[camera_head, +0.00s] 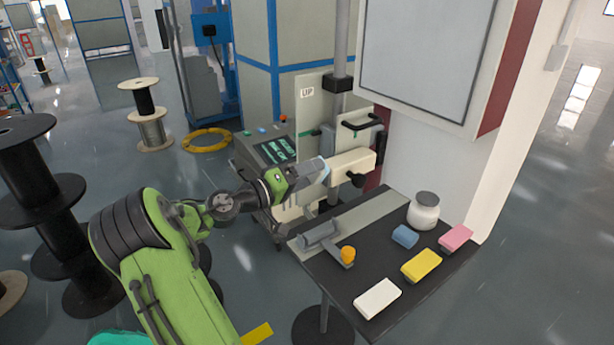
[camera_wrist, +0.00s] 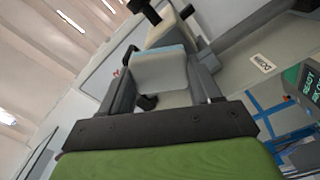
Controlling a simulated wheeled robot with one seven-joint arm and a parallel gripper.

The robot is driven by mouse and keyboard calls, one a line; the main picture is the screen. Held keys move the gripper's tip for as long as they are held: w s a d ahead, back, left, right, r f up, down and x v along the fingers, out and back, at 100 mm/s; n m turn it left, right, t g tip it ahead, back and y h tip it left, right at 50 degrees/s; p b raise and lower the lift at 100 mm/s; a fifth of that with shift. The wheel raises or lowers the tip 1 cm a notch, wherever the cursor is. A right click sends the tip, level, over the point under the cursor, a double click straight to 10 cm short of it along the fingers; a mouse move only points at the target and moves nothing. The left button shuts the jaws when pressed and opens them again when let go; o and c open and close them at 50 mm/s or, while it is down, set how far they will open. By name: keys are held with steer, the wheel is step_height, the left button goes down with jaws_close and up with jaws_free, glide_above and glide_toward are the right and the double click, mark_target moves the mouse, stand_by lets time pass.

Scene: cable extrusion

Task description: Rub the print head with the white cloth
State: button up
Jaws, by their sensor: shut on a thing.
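My gripper (camera_head: 309,171) is shut on a pale whitish cloth (camera_wrist: 160,74) with a light blue far edge. The cloth sits between the two grey fingers in the wrist view. In the head view the cloth (camera_head: 317,167) is at the left end of the beige print head (camera_head: 352,164), which has a black knob beneath. The print head (camera_wrist: 170,30) is just beyond the cloth's blue edge in the wrist view. The cloth's edge is at or very near the print head; I cannot tell whether they touch.
The dark table (camera_head: 342,277) holds a white block (camera_head: 377,299), a yellow block (camera_head: 421,265), a pink block (camera_head: 456,238), a blue piece (camera_head: 405,236), a white jar (camera_head: 424,211) and a grey tool with an orange knob (camera_head: 348,255). A control panel (camera_head: 272,149) stands behind my gripper.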

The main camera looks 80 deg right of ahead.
steer(key=shift+s, duration=0.1)
steer(key=shift+v, duration=2.95)
steer(key=v, duration=0.3)
